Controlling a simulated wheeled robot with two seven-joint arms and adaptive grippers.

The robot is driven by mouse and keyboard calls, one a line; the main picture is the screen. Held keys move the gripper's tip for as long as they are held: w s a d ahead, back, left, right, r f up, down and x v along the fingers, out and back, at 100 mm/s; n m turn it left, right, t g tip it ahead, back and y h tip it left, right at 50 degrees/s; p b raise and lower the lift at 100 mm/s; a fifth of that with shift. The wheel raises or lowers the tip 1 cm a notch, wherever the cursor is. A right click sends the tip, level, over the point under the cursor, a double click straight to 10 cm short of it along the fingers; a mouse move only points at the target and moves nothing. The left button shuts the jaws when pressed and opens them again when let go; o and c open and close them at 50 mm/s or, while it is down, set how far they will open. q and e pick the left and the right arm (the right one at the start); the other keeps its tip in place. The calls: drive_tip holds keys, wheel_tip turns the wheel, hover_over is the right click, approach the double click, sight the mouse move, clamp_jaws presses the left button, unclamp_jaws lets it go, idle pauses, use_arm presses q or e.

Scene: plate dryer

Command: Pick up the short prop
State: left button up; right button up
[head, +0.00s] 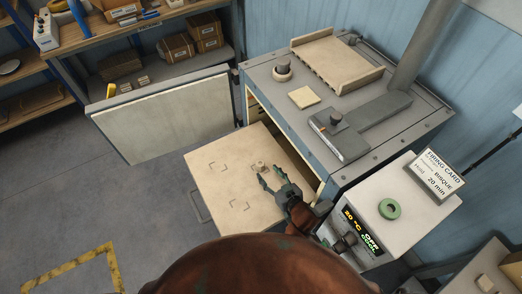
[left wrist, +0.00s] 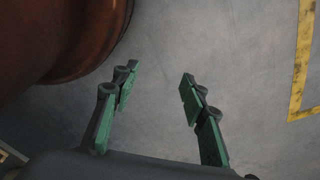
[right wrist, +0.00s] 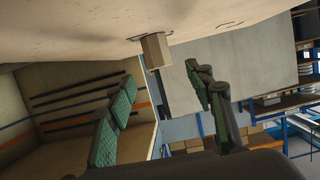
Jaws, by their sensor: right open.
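The short prop (head: 259,165), a small pale block, stands on the pulled-out cream shelf (head: 215,170) near its right-hand side. In the right wrist view the prop (right wrist: 155,50) stands on the shelf surface, which fills the top of that picture. My right gripper (head: 269,172) is open just beside the prop. In the right wrist view its fingers (right wrist: 161,76) are apart, with the prop ahead of the gap between the tips; I see no contact. My left gripper (left wrist: 160,72) is open and empty above the grey floor, and it does not show in the head view.
The kiln (head: 350,80) stands behind the shelf, with its door (head: 160,118) swung open to the left. A control box (head: 365,205) with a green ring (head: 389,208) and a firing card (head: 434,176) is at right. Corner marks show on the shelf.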

sight(261, 164)
drive_tip(key=shift+w, duration=0.3)
drive_tip(key=x, duration=0.3)
drive_tip(key=shift+r, duration=0.15)
drive_tip(key=x, duration=0.2)
drive_tip(key=shift+w+a, duration=0.2)
drive_tip(key=shift+x, duration=0.95)
drive_tip(key=shift+s, duration=0.1)
drive_tip(key=shift+c, duration=0.5)
drive_tip(key=c, duration=1)
drive_tip(key=shift+c, duration=1)
use_arm(q)
drive_tip(key=shift+s+f, duration=0.15)
drive_tip(key=shift+s, duration=0.45)
drive_tip(key=shift+s+f, duration=0.15)
drive_tip(key=shift+s, duration=0.45)
